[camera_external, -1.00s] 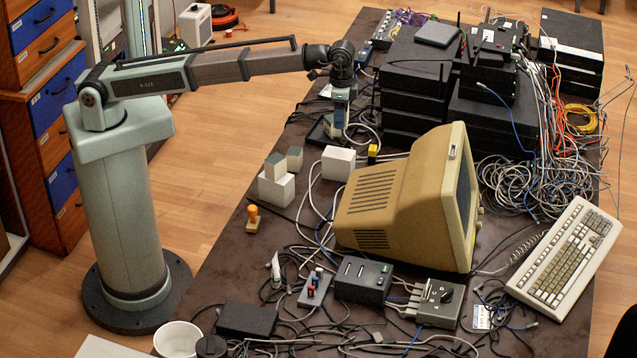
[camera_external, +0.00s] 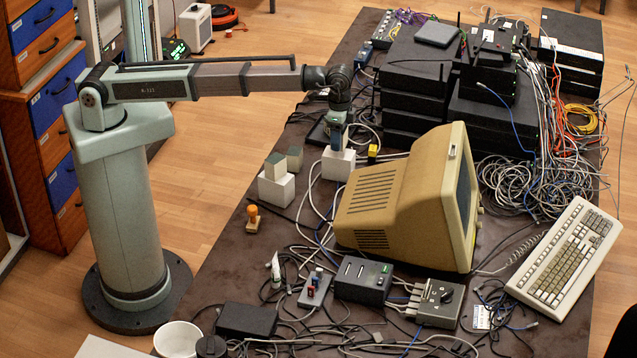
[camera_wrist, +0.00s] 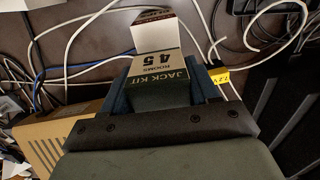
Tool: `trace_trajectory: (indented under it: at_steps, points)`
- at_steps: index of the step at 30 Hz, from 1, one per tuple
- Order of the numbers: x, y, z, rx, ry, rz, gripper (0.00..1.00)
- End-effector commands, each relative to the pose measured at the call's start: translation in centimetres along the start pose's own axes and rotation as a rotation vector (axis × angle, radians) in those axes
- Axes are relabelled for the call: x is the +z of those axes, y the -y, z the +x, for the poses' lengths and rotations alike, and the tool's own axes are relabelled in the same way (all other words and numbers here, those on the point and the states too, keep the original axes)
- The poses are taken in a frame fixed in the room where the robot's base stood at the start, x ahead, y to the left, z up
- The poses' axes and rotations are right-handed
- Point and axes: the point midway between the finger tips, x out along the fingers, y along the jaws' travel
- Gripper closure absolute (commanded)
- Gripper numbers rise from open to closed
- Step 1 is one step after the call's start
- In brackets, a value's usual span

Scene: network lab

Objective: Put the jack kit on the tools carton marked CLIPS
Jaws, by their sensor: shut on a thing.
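My gripper (camera_external: 337,143) is shut on the jack kit (camera_wrist: 165,82), a small box with a dark green part lettered JACK KIT and a cream part lettered ROOMS 45. The blue fingers are on both sides of it in the wrist view. In the external view, the gripper hangs low over a white carton (camera_external: 338,164) beside the old monitor and overlaps its top edge. I cannot tell whether the kit touches the carton.
The beige monitor (camera_external: 405,205) and stacked black devices (camera_external: 415,105) stand near. Loose cables cross the table.

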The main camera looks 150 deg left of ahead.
Motion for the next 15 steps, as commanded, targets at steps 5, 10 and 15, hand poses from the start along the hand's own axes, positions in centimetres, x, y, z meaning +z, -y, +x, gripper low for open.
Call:
trace_trajectory:
  at_steps: [5, 10, 15]
  points:
    - [0.1, 0.0, 2.1, 0.000, 0.001, 0.000, 0.74]
    - [0.0, 0.0, 2.2, 0.000, 0.000, 0.000, 0.74]
    - [0.0, 0.0, 2.3, 0.000, 0.000, 0.000, 0.74]
